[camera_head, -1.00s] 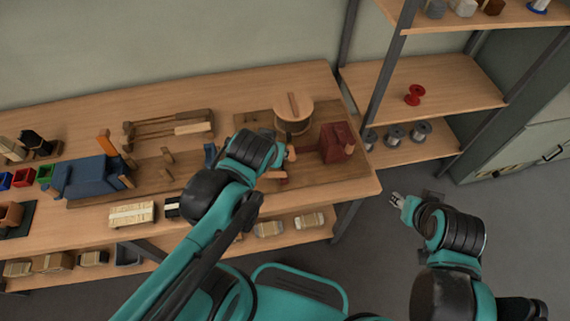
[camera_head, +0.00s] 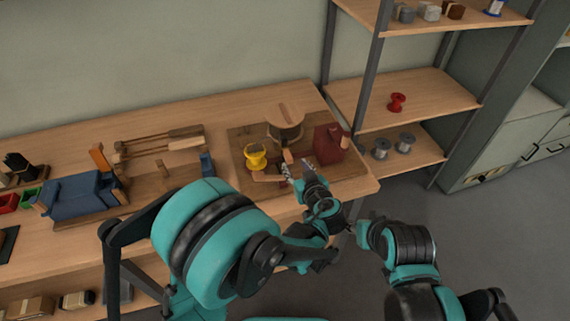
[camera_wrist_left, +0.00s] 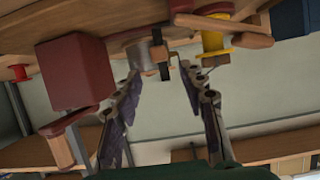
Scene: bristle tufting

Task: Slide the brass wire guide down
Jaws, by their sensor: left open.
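My left gripper (camera_head: 296,168) reaches over the wooden board at the right end of the bench, its jaws open and apart. In the left wrist view its two fingers (camera_wrist_left: 160,75) stand either side of a small upright brown post with a dark block (camera_wrist_left: 160,55); I take this as the brass wire guide, but cannot be sure. The post lies just beyond the fingertips, and contact cannot be told. A yellow spool (camera_head: 256,157) is left of the gripper, and a dark red block (camera_head: 328,143) is right of it. My right gripper (camera_head: 367,236) is low beside the bench, its jaws unclear.
A round wooden drum (camera_head: 285,130) stands behind the gripper on the board. A blue vise-like fixture (camera_head: 80,195) is at the left. Shelves with a red spool (camera_head: 397,102) and grey spools (camera_head: 404,143) stand to the right. The floor at right front is clear.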

